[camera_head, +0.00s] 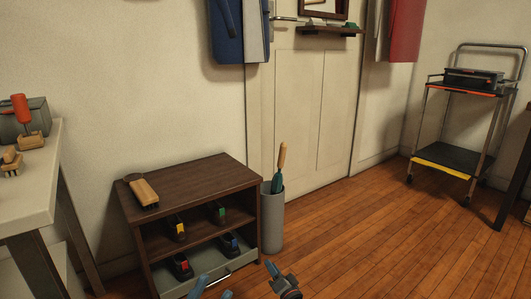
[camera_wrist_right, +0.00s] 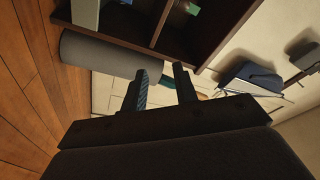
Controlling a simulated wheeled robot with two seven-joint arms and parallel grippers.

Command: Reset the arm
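My left gripper (camera_head: 213,291) shows at the bottom edge of the head view as two blue fingertips with a gap between them, in front of the low cabinet. I see nothing held there, and the rest of it is cut off. My right gripper (camera_head: 282,280) is a dark shape just to the right of it, low over the floor. In the right wrist view my right gripper (camera_wrist_right: 162,85) has two dark fingers standing apart, with nothing between them.
A brown cabinet (camera_head: 196,184) holds several dark items with coloured patches; a wooden-handled brush (camera_head: 143,191) lies on top. A grey cylinder (camera_head: 272,228) with a teal, wooden-handled object stands beside it. A white table (camera_head: 38,185) is left, a trolley (camera_head: 447,157) right. The wooden floor between is clear.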

